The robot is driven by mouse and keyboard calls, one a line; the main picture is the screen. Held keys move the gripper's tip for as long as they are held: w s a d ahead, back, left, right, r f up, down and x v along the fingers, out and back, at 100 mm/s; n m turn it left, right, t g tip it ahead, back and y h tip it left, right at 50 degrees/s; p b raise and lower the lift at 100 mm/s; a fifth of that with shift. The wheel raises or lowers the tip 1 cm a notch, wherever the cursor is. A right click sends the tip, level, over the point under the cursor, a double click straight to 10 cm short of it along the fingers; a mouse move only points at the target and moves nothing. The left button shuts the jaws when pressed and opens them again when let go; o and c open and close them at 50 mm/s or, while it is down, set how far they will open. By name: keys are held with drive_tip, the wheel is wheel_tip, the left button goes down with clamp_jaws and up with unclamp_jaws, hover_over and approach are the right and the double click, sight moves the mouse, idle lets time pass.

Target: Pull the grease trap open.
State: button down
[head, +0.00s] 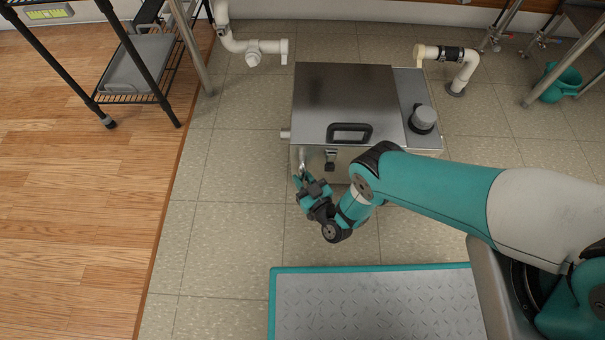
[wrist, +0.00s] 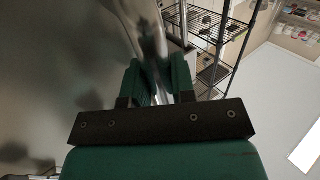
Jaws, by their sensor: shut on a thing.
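The grease trap (head: 343,95) is a metal box on the tiled floor with a flat lid. The lid carries a black handle (head: 349,132), and a dark latch (head: 330,158) sits on the front wall below it. My gripper (head: 301,174) is low at the box's front left corner. In the wrist view my gripper (wrist: 162,82) is shut on a shiny metal part (wrist: 148,35) beside the box's wall. What exactly this part is cannot be told. The lid looks closed. My arm hides the box's front right part.
White pipes stand behind the box at left (head: 254,47) and right (head: 455,62). A wire shelf (head: 140,90) is at the left. A teal-edged metal plate (head: 375,305) lies in front, with free tiles between. A teal bucket (head: 563,82) is at the far right.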

drive_tip(key=shift+s+f, duration=0.15)
drive_tip(key=shift+s, duration=0.05)
drive_tip(key=c, duration=1)
unclamp_jaws()
drive_tip(key=shift+a, duration=0.1)
drive_tip(key=shift+o, duration=0.2)
drive_tip(key=shift+w, duration=0.1)
drive_tip(key=shift+r+p, duration=0.3)
drive_tip(key=shift+r, duration=0.15)
wheel_tip(320, 180, up, 19)
drive_tip(key=p, duration=1.2)
drive_tip(key=shift+r, duration=0.15)
